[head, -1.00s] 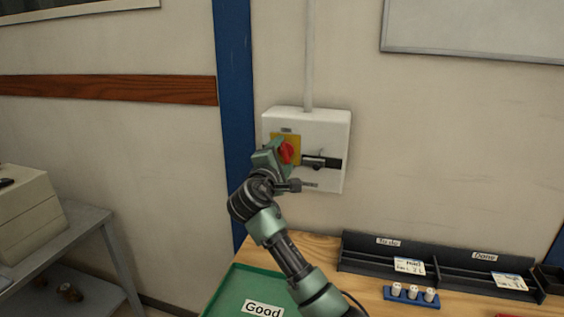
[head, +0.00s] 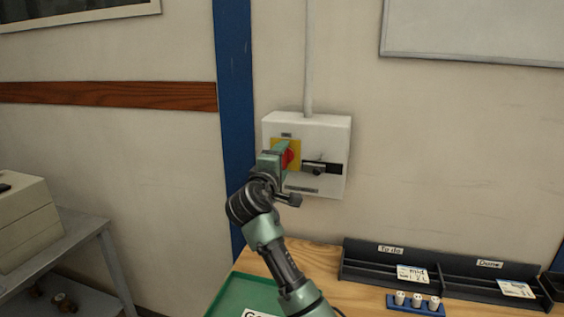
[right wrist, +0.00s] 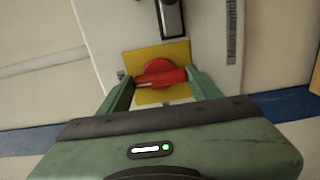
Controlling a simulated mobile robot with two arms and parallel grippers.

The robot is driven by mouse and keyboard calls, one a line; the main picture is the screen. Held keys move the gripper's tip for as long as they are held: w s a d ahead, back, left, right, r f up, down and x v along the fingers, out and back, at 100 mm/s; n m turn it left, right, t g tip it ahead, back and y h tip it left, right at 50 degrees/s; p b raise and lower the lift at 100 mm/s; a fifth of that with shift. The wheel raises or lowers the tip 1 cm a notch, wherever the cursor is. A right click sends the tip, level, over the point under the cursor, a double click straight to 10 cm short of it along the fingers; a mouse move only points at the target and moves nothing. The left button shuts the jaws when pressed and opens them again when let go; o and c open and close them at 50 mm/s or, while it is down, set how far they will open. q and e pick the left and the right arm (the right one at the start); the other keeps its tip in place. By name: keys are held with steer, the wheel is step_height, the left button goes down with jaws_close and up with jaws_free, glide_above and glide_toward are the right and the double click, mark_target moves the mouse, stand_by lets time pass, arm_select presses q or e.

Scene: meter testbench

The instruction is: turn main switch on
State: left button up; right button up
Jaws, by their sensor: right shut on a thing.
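The main switch is a white box (head: 335,135) on the wall, with a yellow plate (head: 276,146) and a red rotary knob (head: 288,159) on its front. My right gripper (head: 281,153) is at the knob and hides part of it and the plate. In the right wrist view, the red knob (right wrist: 161,75) lies between the two green fingers (right wrist: 163,86), its raised grip running nearly across from finger to finger. The fingers are shut on it. My left gripper is out of view.
A dark slot with a grey latch (head: 318,169) sits right of the knob. Below are a wooden table (head: 330,262), a green tray (head: 240,291), black To do and Done bins (head: 380,275) and a blue holder (head: 415,307). A grey conduit (head: 309,60) rises above the box.

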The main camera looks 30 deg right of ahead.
steer(key=shift+f, duration=0.1)
steer(key=o, duration=1.4)
steer(key=b+v, duration=0.2)
steer(key=v, duration=0.5)
steer(key=shift+s+a, duration=0.25)
steer(key=shift+s, duration=0.05)
